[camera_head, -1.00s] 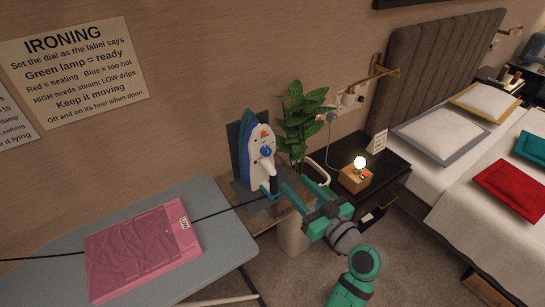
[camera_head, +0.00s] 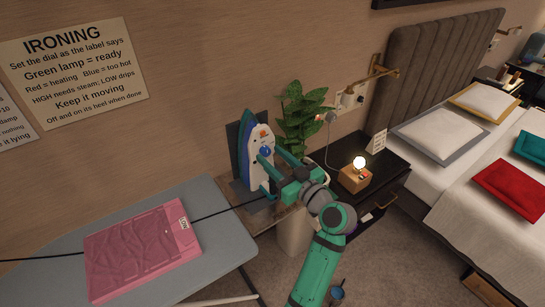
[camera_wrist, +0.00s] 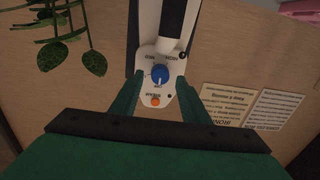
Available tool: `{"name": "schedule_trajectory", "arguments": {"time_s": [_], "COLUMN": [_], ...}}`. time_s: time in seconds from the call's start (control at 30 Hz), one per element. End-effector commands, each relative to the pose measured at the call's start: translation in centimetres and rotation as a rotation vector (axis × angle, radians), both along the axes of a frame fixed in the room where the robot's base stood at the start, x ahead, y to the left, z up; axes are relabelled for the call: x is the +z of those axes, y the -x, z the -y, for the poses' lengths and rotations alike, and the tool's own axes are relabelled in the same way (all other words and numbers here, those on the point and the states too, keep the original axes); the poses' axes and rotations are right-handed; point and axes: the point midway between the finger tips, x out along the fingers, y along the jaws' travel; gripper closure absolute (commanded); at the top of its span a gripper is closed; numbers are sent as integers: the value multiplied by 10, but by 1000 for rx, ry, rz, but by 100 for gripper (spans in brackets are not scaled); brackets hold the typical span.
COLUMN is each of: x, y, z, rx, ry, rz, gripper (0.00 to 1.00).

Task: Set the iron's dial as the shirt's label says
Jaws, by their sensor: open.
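The white and blue iron (camera_head: 262,141) stands upright on its heel at the end of the ironing board. Its blue dial (camera_head: 267,151) faces me; in the wrist view the dial (camera_wrist: 160,74) sits on a white panel with small markings I cannot read surely, above an orange spot (camera_wrist: 155,101). My gripper (camera_head: 267,177) is open, its two green fingers on either side of the iron's panel; it also shows in the wrist view (camera_wrist: 161,90). The folded pink shirt (camera_head: 140,250) lies on the board. Its white label (camera_head: 184,223) is too small to read surely.
The grey ironing board (camera_head: 215,245) fills the lower left. A dark cord crosses it. A plant (camera_head: 300,115) stands close behind the iron. An ironing notice (camera_head: 75,75) hangs on the wall.

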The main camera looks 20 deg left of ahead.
Motion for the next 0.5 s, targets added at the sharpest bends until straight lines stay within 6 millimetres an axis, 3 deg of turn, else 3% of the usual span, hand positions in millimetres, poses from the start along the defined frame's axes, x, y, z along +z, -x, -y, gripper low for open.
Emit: {"name": "schedule_trajectory", "arguments": {"time_s": [0.37, 0.5], "x": [0, 0], "y": [-3, -3], "z": [-4, -3], "rx": [-1, -2], "ry": [0, 1], "rz": [0, -1], "gripper": [58, 92]}}
